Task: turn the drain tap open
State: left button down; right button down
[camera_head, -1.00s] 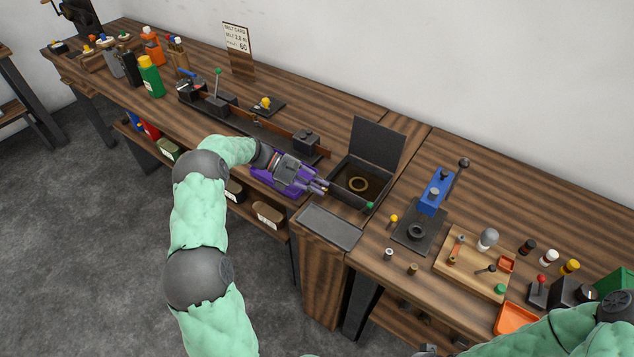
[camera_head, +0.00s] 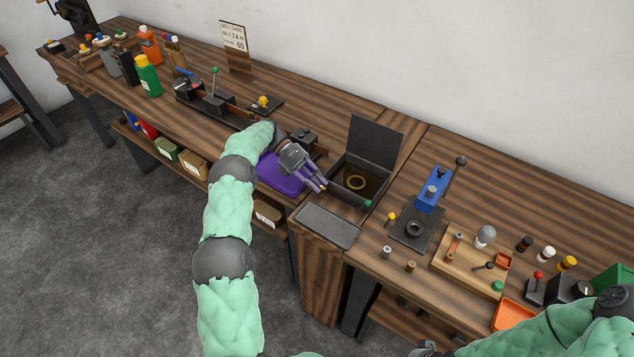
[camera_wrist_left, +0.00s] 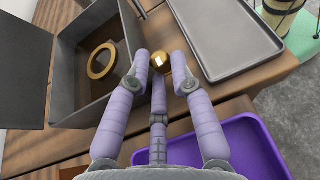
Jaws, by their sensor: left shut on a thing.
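My left gripper (camera_head: 322,186) is at the near left side of an open dark box (camera_head: 345,192). In the left wrist view its purple fingers (camera_wrist_left: 162,72) are shut on a small round brass knob (camera_wrist_left: 180,62) beside the box's outer wall. I cannot tell for sure whether this knob is the drain tap's handle, or how far it is turned; the fingers hide part of it. A brass ring (camera_head: 356,182) lies inside the box. A small green knob (camera_head: 368,203) shows at the box's near right corner.
A purple tray (camera_head: 280,175) lies beneath my left wrist. A grey flat tray (camera_head: 328,226) sits in front of the box. The raised lid (camera_head: 375,145) stands behind it. A blue press (camera_head: 433,188) and small parts occupy the bench to the right.

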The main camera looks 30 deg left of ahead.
pick_arm(q)
jog(key=shift+w+r, duration=0.1)
jog(key=shift+r, duration=0.3)
jog(key=c, duration=1.2)
grip_release()
jog(key=shift+o, duration=0.2)
jog(key=shift+r, duration=0.1)
jog(key=shift+f, duration=0.2)
jog(key=shift+t, duration=0.4)
